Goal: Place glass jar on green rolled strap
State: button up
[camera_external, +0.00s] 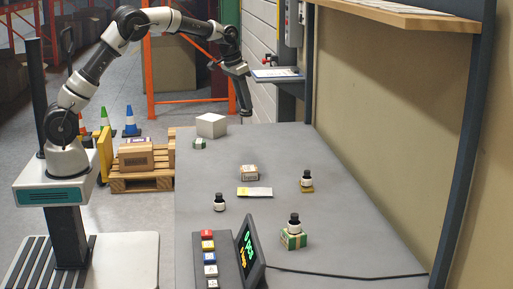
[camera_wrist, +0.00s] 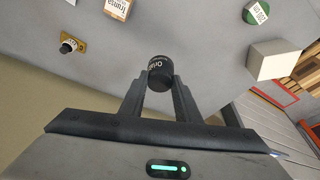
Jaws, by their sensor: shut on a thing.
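My gripper (camera_wrist: 160,88) is shut on a small dark cylinder with pale lettering, which looks like the glass jar (camera_wrist: 160,68). In the external view my gripper (camera_external: 245,110) is at the table's far end, to the right of the white block; the jar is hard to make out there. The green rolled strap, a round green thing with a white label (camera_wrist: 257,12), lies at the top right of the wrist view, apart from the jar. In the external view the strap (camera_external: 199,144) lies on the table at the far left, in front of the white block.
The white block (camera_external: 211,125) is close to the strap and also shows in the wrist view (camera_wrist: 276,62). A control panel (camera_external: 250,254) is at the near edge.

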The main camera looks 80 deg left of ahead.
jog(key=s+a+n, duration=0.3)
jog(key=s+a, duration=0.6)
jog(key=a, duration=0.3)
jog(key=n+y+b, duration=0.1)
jog(key=n, duration=0.1)
send_over(193, 141)
notch_tip(193, 141, down, 10)
jog(key=shift+g, duration=0.4)
jog(key=shift+f+b, duration=0.35)
jog(key=shift+f, duration=2.3)
jog(key=shift+f, duration=0.15)
jog(key=o, duration=1.1)
